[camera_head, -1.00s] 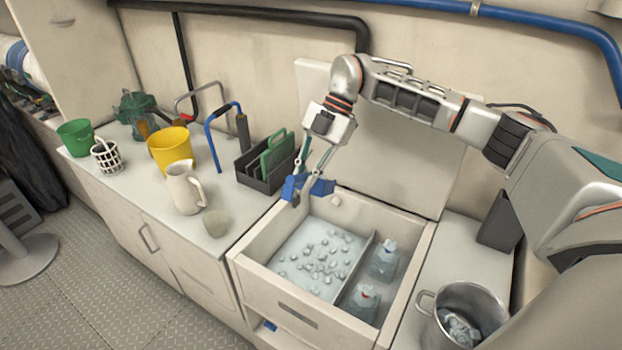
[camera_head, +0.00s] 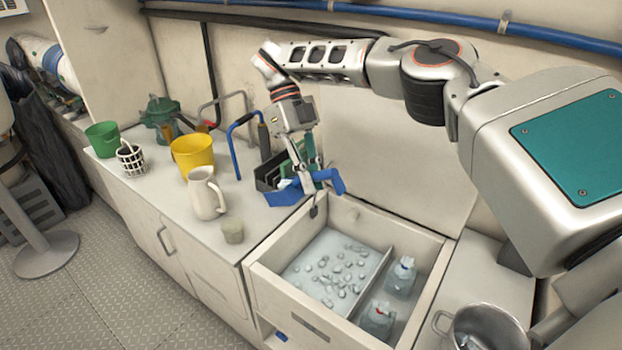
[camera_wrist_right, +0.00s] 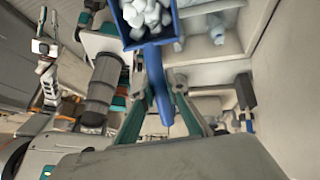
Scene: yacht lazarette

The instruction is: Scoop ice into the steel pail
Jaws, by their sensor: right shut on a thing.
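My right gripper (camera_head: 311,196) is shut on the handle of a blue scoop (camera_head: 334,178) above the back left corner of the ice bin (camera_head: 268,284). In the right wrist view the scoop's handle (camera_wrist_right: 161,90) runs between the fingers and its tray holds white ice lumps (camera_wrist_right: 146,14). Loose ice (camera_head: 337,270) lies in the bin's left compartment. The steel pail (camera_head: 507,322) stands at the lower right, cut by the frame, with some ice showing inside. What looks like my left gripper (camera_wrist_right: 42,18) shows small at the wrist view's left edge; its jaws are unclear.
Two clear bottles stand in the bin's right compartment (camera_head: 427,277), behind a divider. The raised lid (camera_head: 390,170) stands behind the bin. The left counter holds a white pitcher (camera_head: 205,194), a yellow bucket (camera_head: 193,153), a green bucket (camera_head: 103,138) and a dark rack (camera_head: 268,175).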

